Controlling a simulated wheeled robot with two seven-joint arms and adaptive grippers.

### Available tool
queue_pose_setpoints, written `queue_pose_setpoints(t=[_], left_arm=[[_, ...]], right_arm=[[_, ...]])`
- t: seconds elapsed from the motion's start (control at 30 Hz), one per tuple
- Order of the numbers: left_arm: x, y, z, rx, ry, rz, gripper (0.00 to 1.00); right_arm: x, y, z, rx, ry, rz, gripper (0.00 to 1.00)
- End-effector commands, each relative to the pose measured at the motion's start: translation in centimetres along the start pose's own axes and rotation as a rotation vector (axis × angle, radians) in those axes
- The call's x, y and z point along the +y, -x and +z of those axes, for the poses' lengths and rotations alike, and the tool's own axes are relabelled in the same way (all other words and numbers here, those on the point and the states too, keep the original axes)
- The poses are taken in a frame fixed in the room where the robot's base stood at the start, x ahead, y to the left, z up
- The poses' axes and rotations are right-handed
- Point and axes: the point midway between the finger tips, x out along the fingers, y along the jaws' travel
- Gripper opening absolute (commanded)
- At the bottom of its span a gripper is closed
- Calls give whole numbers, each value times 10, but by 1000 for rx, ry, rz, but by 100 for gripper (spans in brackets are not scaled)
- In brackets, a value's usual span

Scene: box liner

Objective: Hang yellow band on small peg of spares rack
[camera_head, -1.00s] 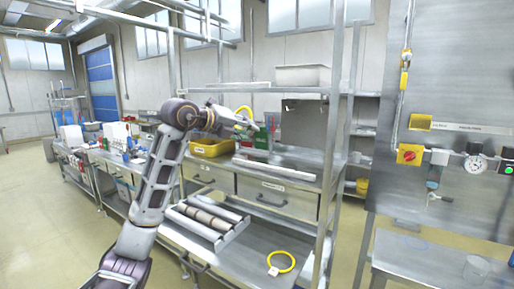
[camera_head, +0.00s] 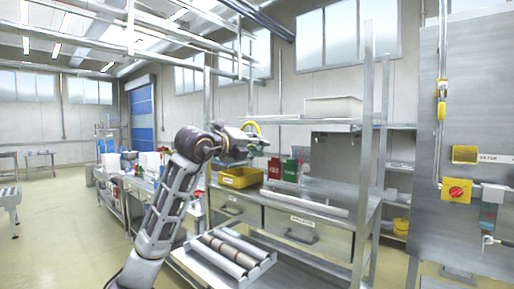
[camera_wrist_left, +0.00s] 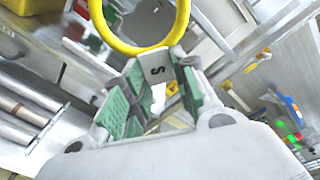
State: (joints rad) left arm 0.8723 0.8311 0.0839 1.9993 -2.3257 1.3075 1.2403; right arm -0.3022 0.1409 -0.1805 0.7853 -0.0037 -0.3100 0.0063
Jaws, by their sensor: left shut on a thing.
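My left gripper (camera_head: 254,143) is raised in front of the steel shelf unit and is shut on the yellow band. The yellow band (camera_head: 252,127) shows as a small arc above the fingers. In the left wrist view the band (camera_wrist_left: 143,48) is a large ring beyond the fingertips, cut off by the top edge. Its pale tag (camera_wrist_left: 156,70), marked S, sits between the green-padded fingers of my left gripper (camera_wrist_left: 155,88). I cannot make out the spares rack or its small peg in either view. My right gripper is not in view.
A yellow bin (camera_head: 240,178) and red and green items (camera_head: 288,170) stand on the bench behind the gripper. A tray of rollers (camera_head: 226,250) lies on the lower surface. A steel upright (camera_head: 364,170) stands right of the gripper. A steel panel (camera_head: 465,90) is farther right.

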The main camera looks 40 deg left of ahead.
Motion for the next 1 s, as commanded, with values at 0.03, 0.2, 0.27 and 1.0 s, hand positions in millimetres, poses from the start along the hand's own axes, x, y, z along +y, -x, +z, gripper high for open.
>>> queue_pose_setpoints(t=[0.03, 0.2, 0.27, 1.0], left_arm=[[7, -1, -4, -3, 0, -5, 5], [19, -2, -12, -16, 0, -26, 5], [23, -3, -15, -20, 0, -31, 5], [45, -5, -29, -46, 0, -73, 5]], right_arm=[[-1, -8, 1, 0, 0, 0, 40], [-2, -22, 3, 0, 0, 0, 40], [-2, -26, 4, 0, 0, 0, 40], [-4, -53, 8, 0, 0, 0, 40]])
